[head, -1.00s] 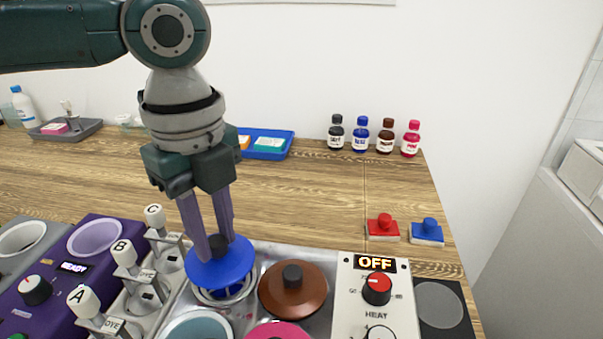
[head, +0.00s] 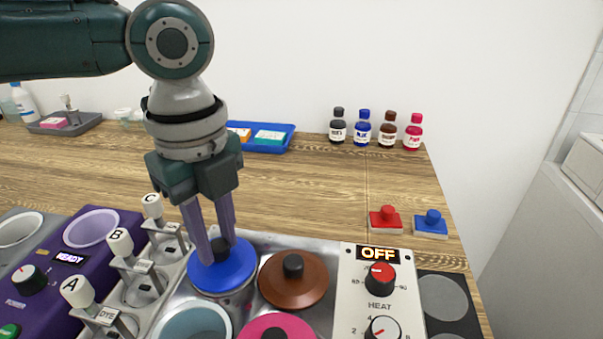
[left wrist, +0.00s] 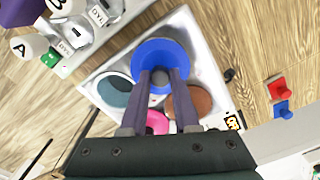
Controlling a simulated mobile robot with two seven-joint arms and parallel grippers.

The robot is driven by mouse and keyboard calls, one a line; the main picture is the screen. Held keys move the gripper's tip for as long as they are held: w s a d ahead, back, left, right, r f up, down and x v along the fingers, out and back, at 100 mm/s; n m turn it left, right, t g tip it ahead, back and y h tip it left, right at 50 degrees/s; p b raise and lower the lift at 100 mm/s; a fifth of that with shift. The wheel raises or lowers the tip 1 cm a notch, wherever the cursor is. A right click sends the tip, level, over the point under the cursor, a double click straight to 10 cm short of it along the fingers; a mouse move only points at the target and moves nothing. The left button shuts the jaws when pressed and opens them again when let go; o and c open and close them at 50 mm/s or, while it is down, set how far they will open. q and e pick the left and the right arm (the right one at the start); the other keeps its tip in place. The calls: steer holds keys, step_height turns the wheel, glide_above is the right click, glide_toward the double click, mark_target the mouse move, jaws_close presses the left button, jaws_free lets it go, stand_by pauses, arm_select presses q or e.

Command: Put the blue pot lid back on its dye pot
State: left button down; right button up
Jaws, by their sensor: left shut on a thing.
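The blue pot lid (head: 235,272) lies level over the back left dye pot (head: 226,296) of the metal unit and covers its mouth. I see no clear gap between lid and pot in the head view. My left gripper (head: 220,244) is shut on the lid's black knob, its two fingers pointing down. In the left wrist view the blue lid (left wrist: 160,52) shows between and beyond the fingers (left wrist: 161,76), and it hides the pot under it. My right gripper is not in view.
A brown lid (head: 305,286) is right of the blue one, a pink lid (head: 258,326) in front. An open pot (head: 196,322) stands front left. Lever stands (head: 127,262) are close on the left, the heat panel (head: 373,307) on the right. The table behind is mostly clear.

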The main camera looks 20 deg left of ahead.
arm_select(q)
steer(key=shift+f, duration=0.4)
steer(key=shift+c, duration=1.3)
jaws_free()
step_height(320, 180, up, 6)
steer(key=p, duration=0.7)
steer(key=shift+d, duration=0.1)
